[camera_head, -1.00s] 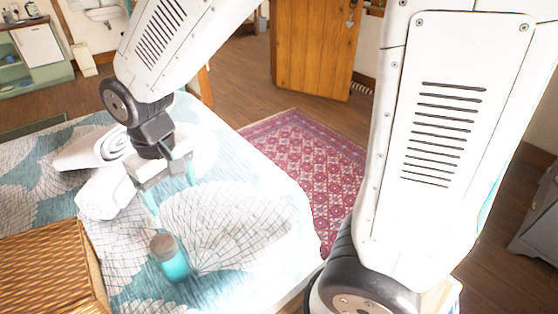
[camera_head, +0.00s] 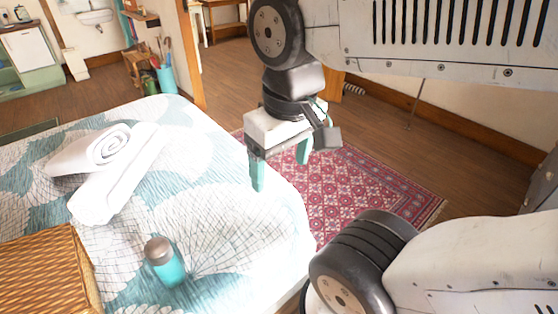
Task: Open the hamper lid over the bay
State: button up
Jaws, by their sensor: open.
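The hamper (camera_head: 42,272) is a brown woven wicker box at the lower left of the head view, on the bed and cut off by the frame edges. Its woven top surface faces up; whether this is the lid, and how it is hinged, I cannot tell. My gripper (camera_head: 282,178) hangs pointing down near the bed's right edge, with its two teal fingers apart and nothing between them. It is well to the right of the hamper and touches nothing that I can see.
Rolled white towels (camera_head: 115,175) lie behind the hamper. A red patterned rug (camera_head: 350,185) covers the floor right of the bed.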

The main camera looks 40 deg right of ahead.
aim_at(40, 273)
jog(key=u, duration=3)
jog(key=k, duration=0.65)
jog(key=z, duration=1.25)
jog(key=i, duration=0.5)
